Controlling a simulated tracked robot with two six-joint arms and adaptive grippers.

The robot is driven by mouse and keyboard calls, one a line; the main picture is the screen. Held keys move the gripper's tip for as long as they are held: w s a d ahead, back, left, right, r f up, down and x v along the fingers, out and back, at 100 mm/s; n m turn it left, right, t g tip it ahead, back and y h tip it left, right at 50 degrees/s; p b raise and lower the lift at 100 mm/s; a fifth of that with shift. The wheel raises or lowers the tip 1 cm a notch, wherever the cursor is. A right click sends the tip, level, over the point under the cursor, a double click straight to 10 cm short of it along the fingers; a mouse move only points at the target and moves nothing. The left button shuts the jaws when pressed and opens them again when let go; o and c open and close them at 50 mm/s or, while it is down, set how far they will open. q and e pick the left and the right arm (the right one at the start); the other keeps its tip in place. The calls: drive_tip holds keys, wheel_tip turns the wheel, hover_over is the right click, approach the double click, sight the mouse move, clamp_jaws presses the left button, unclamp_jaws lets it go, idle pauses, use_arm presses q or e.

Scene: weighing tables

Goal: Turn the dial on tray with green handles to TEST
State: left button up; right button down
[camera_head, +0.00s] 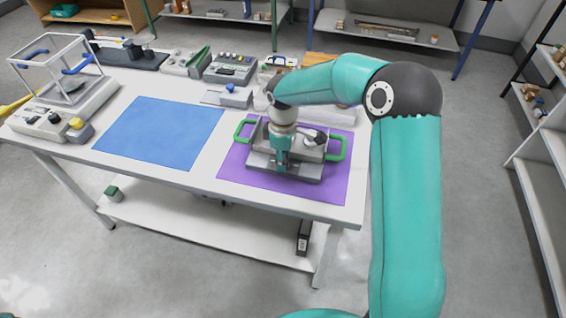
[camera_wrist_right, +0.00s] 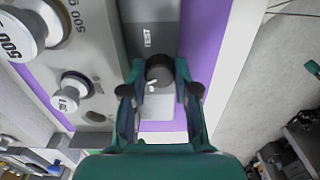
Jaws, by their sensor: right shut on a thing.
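The tray with green handles (camera_head: 336,148) lies on the purple mat (camera_head: 230,178). My right gripper (camera_head: 281,168) points down over the tray's front part and hides the dial in the head view. In the right wrist view, the right gripper (camera_wrist_right: 160,82) has its fingers on both sides of a black round dial (camera_wrist_right: 159,68) and is shut on it. A white mark on the dial's lower edge points down and slightly left. A TEST label (camera_wrist_right: 148,38) is printed on the grey panel above and slightly left of the dial. My left gripper is out of view.
Metal weights marked 500 (camera_wrist_right: 18,36) stand on the tray beside the dial panel. A blue mat (camera_head: 160,132) lies empty to the left. A balance with a clear-framed box (camera_head: 62,72) stands at the table's left end. Instruments (camera_head: 230,68) line the back edge.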

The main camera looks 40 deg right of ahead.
drive_tip(key=m+b, duration=0.1)
drive_tip(key=m, duration=0.3)
drive_tip(key=shift+m+b, duration=0.3)
drive_tip(key=shift+b, duration=0.1)
drive_tip(key=m+b, duration=0.1)
drive_tip(key=m, duration=0.4)
drive_tip(key=shift+b, duration=0.4)
drive_tip(key=m+b, duration=0.1)
drive_tip(key=m, duration=0.4)
drive_tip(key=shift+m+b, duration=0.6)
drive_tip(key=shift+m, duration=1.7)
drive_tip(key=c, duration=1.1)
unclamp_jaws()
drive_tip(key=shift+c, duration=0.2)
drive_tip(key=shift+d, duration=0.1)
drive_tip(key=shift+r, duration=0.1)
wheel_tip(320, 180, up, 12)
